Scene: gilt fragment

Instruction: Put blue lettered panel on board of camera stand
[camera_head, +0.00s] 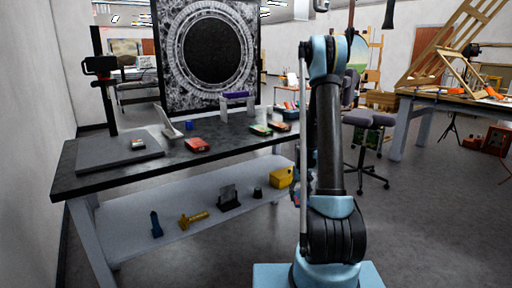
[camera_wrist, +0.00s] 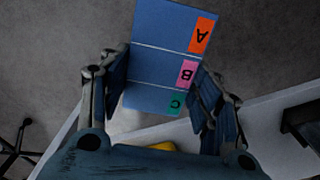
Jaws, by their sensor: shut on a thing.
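The blue lettered panel (camera_wrist: 160,65) shows in the wrist view, with an orange A tab, a pink B tab and a green C tab along its right side. My gripper (camera_wrist: 160,88) is shut on it, one finger at each side edge. In the head view my arm hides most of the gripper and panel. The camera stand (camera_head: 104,90) is at the left end of the table, a dark post with a camera. Its flat grey board (camera_head: 95,152) lies on the tabletop, with a small object (camera_head: 138,143) on its right rear part.
The dark tabletop (camera_head: 180,165) holds a red item (camera_head: 197,145), a pale tray (camera_head: 172,130) and several small things toward the back right. The lower shelf (camera_head: 190,240) holds a yellow box (camera_head: 281,178) and several tools. A stool (camera_head: 372,120) stands right of my arm.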

